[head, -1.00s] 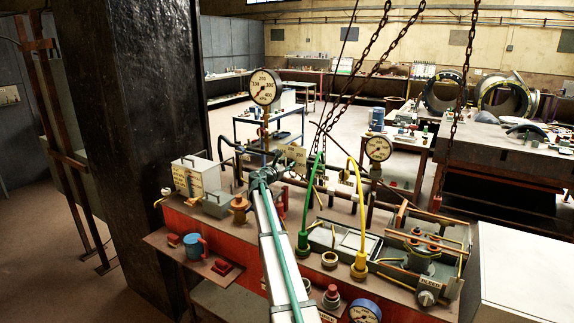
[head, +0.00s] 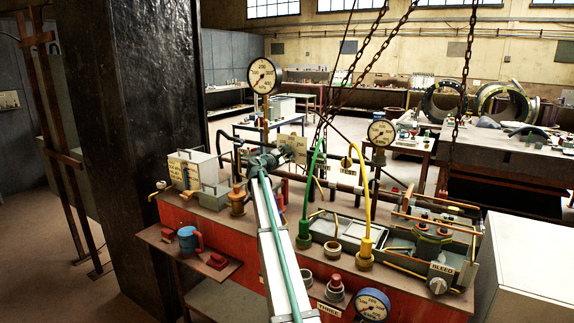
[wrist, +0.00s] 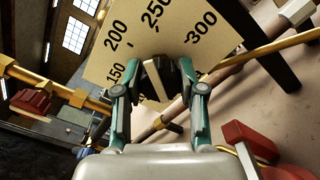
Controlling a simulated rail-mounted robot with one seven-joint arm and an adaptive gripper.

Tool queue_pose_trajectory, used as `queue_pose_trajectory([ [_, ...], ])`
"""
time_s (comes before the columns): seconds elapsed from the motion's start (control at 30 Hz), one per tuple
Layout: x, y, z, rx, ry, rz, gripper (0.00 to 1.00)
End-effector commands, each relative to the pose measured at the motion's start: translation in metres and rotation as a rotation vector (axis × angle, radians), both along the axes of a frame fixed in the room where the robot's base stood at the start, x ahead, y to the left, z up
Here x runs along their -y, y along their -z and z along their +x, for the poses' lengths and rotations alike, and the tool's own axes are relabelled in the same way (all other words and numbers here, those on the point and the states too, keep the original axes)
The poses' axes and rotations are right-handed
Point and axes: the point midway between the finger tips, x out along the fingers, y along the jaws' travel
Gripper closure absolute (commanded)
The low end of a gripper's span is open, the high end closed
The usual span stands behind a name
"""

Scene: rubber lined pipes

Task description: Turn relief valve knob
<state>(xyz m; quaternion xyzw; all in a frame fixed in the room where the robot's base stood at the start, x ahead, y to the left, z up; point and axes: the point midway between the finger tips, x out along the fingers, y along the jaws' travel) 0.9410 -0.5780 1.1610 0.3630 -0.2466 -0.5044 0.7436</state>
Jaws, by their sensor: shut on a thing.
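The relief valve's cream dial plate (wrist: 112,62) fills the upper middle of the wrist view, tilted, with the numbers 150, 200, 250 and 300. A dark knob (wrist: 165,77) stands in front of the plate. My gripper (wrist: 160,84) has its two green-and-grey fingers on either side of the knob and is shut on it. In the head view my gripper (head: 281,153) is at the plate (head: 299,146), behind the red bench; the knob cannot be made out there.
Yellow and brown pipes (wrist: 272,50) run close beside the plate. A red valve handle (wrist: 250,140) is at lower right in the wrist view. Round gauges (head: 263,76) rise behind the bench. Green (head: 312,185) and yellow (head: 366,195) hoses stand right of my arm. Chains hang above.

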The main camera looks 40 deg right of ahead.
Motion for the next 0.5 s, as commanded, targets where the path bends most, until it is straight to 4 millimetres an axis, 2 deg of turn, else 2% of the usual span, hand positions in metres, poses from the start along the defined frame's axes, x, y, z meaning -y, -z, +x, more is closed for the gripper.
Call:
queue_pose_trajectory([
  [0.03, 0.0002, 0.0052, 0.0003, 0.033, 0.0, 0.012, 0.95],
  [0.5, 0.0001, 0.0013, -0.0003, 0.202, 0.001, 0.082, 0.95],
])
